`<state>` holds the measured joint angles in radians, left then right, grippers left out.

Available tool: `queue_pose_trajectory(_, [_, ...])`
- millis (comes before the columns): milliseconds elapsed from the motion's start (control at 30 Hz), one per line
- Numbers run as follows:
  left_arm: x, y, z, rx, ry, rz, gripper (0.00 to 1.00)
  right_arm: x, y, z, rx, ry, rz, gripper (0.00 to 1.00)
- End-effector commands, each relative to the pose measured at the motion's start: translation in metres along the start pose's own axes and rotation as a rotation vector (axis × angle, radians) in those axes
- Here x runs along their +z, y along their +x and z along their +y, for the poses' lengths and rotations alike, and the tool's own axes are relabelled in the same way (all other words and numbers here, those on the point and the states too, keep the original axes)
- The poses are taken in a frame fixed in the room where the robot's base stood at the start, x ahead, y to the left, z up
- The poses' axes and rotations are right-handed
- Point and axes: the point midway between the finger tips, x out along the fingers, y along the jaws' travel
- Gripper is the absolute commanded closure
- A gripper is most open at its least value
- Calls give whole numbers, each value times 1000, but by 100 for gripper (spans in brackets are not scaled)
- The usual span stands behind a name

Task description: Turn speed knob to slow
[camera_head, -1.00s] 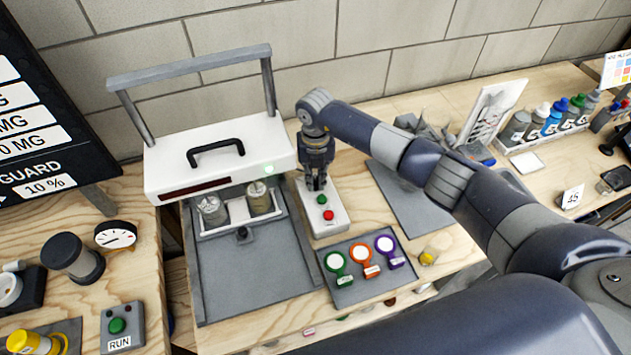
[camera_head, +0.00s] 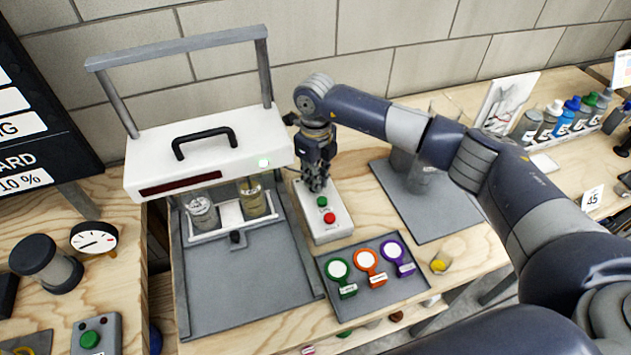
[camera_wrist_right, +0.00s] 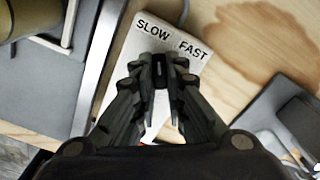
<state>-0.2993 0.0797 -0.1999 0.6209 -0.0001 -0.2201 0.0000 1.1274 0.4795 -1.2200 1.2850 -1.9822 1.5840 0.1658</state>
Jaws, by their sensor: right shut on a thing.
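The white control box (camera_head: 333,226) stands right of the machine, with a green button (camera_head: 322,201) and a red button (camera_head: 329,217) on its top. My right gripper (camera_head: 316,184) points down over the far end of this box. In the right wrist view my right gripper (camera_wrist_right: 161,75) is shut on the small dark speed knob (camera_wrist_right: 160,72). The labels SLOW (camera_wrist_right: 153,28) and FAST (camera_wrist_right: 192,48) show on the box beyond the fingertips. The knob is mostly hidden between the fingers, so its pointing direction cannot be told. My left gripper is not in view.
The white machine (camera_head: 255,150) with a black handle stands left of my right gripper, close by. A grey tray (camera_head: 345,312) with green, orange and purple tags lies in front of the control box. A grey mat (camera_head: 440,220) lies to the right.

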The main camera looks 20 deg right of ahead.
Motion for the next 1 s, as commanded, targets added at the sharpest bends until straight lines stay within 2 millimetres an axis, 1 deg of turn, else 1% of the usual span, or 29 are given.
queue_pose_trajectory(33, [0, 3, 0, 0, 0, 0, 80, 1, 0, -1, -3, -13, -4, 100])
queue_pose_trajectory(200, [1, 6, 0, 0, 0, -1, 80, 1, -2, -1, -2, -43, -4, 100])
queue_pose_trajectory(633, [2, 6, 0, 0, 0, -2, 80, 1, -2, -1, -2, -51, -5, 100])
queue_pose_trajectory(667, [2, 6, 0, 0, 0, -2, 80, 1, -3, -1, -2, -51, -5, 86])
queue_pose_trajectory(700, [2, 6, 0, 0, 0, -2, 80, 1, -2, -1, -2, -51, -5, 80])
queue_pose_trajectory(1000, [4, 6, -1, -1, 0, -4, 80, 1, -1, -1, -1, -51, -2, 80])
